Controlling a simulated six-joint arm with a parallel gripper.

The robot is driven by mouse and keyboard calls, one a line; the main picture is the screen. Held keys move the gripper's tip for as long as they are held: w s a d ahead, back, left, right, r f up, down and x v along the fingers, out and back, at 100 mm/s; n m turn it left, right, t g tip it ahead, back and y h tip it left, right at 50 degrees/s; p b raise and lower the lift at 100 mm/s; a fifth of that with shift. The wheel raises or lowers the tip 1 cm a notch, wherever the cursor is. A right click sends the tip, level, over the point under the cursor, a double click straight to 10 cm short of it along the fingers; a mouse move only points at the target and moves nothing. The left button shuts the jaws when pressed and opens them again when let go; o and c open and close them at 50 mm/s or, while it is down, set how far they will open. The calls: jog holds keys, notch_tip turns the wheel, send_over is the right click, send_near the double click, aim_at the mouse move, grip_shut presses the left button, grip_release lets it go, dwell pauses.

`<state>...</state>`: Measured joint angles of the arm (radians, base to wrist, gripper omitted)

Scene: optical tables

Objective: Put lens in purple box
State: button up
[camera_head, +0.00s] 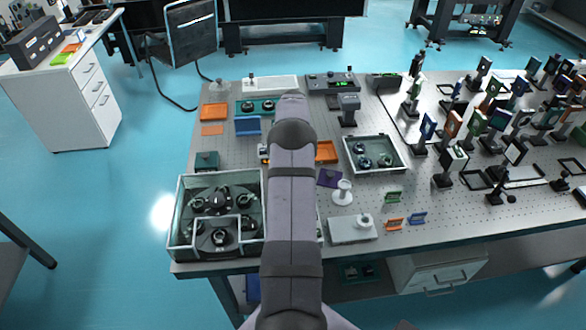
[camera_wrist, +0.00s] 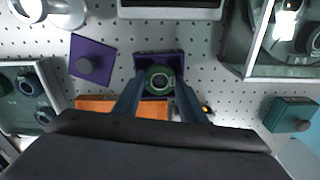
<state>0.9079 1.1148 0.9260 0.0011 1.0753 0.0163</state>
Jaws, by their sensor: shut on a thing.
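In the wrist view my gripper (camera_wrist: 159,92) is shut on a round lens (camera_wrist: 159,80) in a dark green mount, held between its two fingertips. The small open purple box (camera_wrist: 179,57) shows directly behind the lens in that view. The lens covers most of the box's inside, and I cannot tell whether it is above the box or within its walls. A flat purple lid with a knob (camera_wrist: 92,60) lies on the table beside the box. The lid also shows in the head view (camera_head: 329,178). There my arm hides the gripper, the lens and the purple box.
An orange box (camera_head: 326,152) is close by. A glass-walled case (camera_head: 176,235) with lenses stands front left, with a teal lidded box (camera_head: 206,160) behind it. A tray of lenses (camera_head: 347,145) is to the right. A white stand (camera_head: 343,194) is near the lid.

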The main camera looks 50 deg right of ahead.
jog(key=shift+s+a+f+b, duration=0.1)
jog(key=shift+s+a+f, duration=0.05)
jog(key=shift+f, duration=0.35)
jog(key=shift+s+a+f+b, duration=0.15)
jog(key=shift+s+a+f, duration=0.05)
jog(key=shift+f, duration=0.25)
jog(key=shift+s+a+f+b, duration=0.1)
jog(key=shift+s+a+f, duration=0.05)
jog(key=shift+f, duration=0.35)
jog(key=o, duration=1)
jog(key=shift+o, duration=0.2)
jog(key=shift+r, duration=0.1)
jog(key=shift+w+d+r+p, duration=0.1)
jog(key=shift+d+r+p, duration=0.05)
jog(key=shift+r+p, duration=0.45)
jog(key=shift+w+d+r+b, duration=0.1)
jog(key=shift+w+d+b, duration=0.05)
jog(key=shift+b, duration=0.45)
notch_tip(320, 180, up, 12)
jog(key=b, duration=0.2)
jog(key=shift+w+d+f, duration=0.15)
jog(key=shift+w+f, duration=0.05)
jog(key=shift+w, duration=0.05)
